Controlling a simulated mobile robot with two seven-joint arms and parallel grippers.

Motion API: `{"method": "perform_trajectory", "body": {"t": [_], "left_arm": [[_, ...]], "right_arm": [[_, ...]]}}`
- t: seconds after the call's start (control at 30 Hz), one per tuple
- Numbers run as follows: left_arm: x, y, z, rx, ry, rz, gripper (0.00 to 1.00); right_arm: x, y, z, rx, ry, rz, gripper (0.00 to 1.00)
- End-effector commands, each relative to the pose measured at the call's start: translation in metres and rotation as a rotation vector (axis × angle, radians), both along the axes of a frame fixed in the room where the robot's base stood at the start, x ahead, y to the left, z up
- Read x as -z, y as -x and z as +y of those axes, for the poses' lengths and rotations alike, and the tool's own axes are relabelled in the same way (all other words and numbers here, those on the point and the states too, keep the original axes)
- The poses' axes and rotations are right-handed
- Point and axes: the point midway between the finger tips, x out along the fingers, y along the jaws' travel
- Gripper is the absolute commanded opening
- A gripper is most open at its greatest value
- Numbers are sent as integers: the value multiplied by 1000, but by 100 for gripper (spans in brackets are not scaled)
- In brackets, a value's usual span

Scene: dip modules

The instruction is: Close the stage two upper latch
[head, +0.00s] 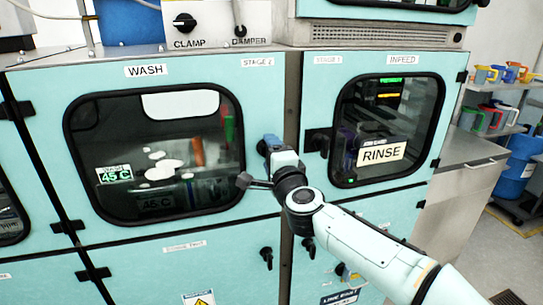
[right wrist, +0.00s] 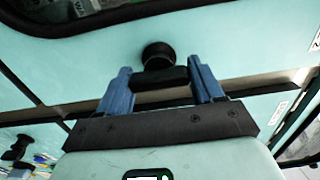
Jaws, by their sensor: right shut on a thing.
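The stage two WASH door (head: 255,100) is a pale teal panel with a large dark window, and it looks flush with the frame. My right gripper (head: 272,146) is at this door's right edge, beside the metal post. In the right wrist view, the upper latch (right wrist: 158,53) is a black round knob with a short black bar. The blue fingers of my right gripper (right wrist: 161,72) are on both sides of the bar, shut on it. In the head view my wrist hides the latch, so its angle to the seam is unclear there. My left gripper is out of view.
The INFEED door (head: 345,205) with a RINSE sign (head: 381,153) is to the right, with its own black latch (head: 317,140). Lower black latches (head: 266,255) sit below. A control box (head: 215,22) is above. A shelf (head: 490,132) with colored jugs stands far right.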

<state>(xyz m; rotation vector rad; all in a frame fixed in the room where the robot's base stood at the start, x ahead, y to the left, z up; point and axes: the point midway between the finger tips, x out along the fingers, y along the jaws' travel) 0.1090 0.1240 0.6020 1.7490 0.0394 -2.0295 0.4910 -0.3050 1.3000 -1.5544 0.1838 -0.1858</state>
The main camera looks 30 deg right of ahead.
Motion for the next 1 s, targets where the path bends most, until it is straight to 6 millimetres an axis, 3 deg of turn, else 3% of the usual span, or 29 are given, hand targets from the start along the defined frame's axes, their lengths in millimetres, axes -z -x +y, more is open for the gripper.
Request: {"method": "perform_trajectory", "body": {"t": [0.37, 0.4, 0.47, 0.8, 1.0], "left_arm": [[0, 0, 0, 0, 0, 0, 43], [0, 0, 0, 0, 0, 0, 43], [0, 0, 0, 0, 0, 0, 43], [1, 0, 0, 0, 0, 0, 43], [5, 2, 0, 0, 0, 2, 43]], "right_arm": [[0, 0, 0, -1, -10, -1, 36], [0, 0, 0, -1, -10, -1, 70], [0, 0, 0, -1, -10, -1, 87], [0, 3, 1, 0, -8, -2, 87], [0, 31, 7, -1, -6, -4, 87]]}}
